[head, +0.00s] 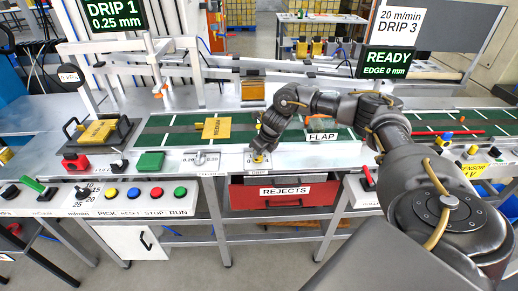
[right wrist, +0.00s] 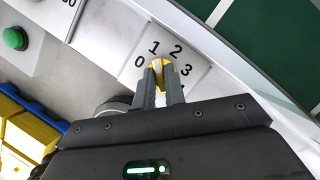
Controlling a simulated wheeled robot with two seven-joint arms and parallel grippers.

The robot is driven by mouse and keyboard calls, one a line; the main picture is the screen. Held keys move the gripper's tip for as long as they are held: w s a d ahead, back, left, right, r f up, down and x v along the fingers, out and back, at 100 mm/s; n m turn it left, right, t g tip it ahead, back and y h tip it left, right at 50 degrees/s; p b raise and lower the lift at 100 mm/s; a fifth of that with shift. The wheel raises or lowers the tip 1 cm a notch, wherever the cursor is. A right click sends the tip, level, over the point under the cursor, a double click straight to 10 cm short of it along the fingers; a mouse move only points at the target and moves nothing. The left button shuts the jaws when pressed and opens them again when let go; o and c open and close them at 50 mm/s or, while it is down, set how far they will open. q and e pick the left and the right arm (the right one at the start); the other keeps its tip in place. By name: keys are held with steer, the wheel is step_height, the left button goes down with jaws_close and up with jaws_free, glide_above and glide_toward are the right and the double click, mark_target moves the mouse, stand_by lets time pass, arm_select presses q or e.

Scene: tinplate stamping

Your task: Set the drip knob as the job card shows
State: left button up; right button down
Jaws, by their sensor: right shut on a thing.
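The drip knob (right wrist: 158,64) is yellow and stands on a white dial plate (right wrist: 142,70) marked 0, 1, 2, 3, with a further mark partly hidden. My right gripper (right wrist: 161,84) is shut on the knob; its fingers cover much of it, so I cannot tell exactly where it points. In the head view my right gripper (head: 262,151) reaches down to the knob at the table's front edge. The job card (head: 402,28) at the upper right reads "20 m/min DRIP 3". The display (head: 113,17) at the upper left reads "DRIP 1 0.25 mm". My left gripper is out of view.
A red REJECTS drawer (head: 284,205) is below the knob. A green conveyor (head: 180,130) carries a yellow part (head: 217,128) behind it. A green block (head: 149,162) and a row of buttons (head: 134,193) are to the left. A READY display (head: 387,62) stands at the right.

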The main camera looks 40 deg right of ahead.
steer(key=m+p, duration=0.1)
steer(key=m+h+p, duration=0.1)
steer(key=m+p, duration=0.1)
steer(key=m+h+p, duration=0.1)
steer(key=m, duration=0.1)
steer(key=shift+a+r, duration=0.2)
steer(key=shift+r, duration=0.1)
steer(key=shift+w+f+m+g+h+p, duration=0.1)
steer(key=shift+m+g+h+p, duration=0.2)
steer(key=shift+m+p, duration=0.7)
steer(key=shift+f+m+g+h+p, duration=0.1)
steer(key=shift+m+h+p, duration=0.3)
steer(key=shift+m+p, duration=0.55)
steer(key=c, duration=1.5)
jaws_free()
steer(key=shift+o, duration=0.2)
steer(key=v, duration=0.4)
steer(key=shift+a+r+b, duration=0.1)
steer(key=shift+r+b, duration=0.15)
steer(key=shift+b, duration=0.05)
steer(key=p+v, duration=0.3)
steer(key=v, duration=0.3)
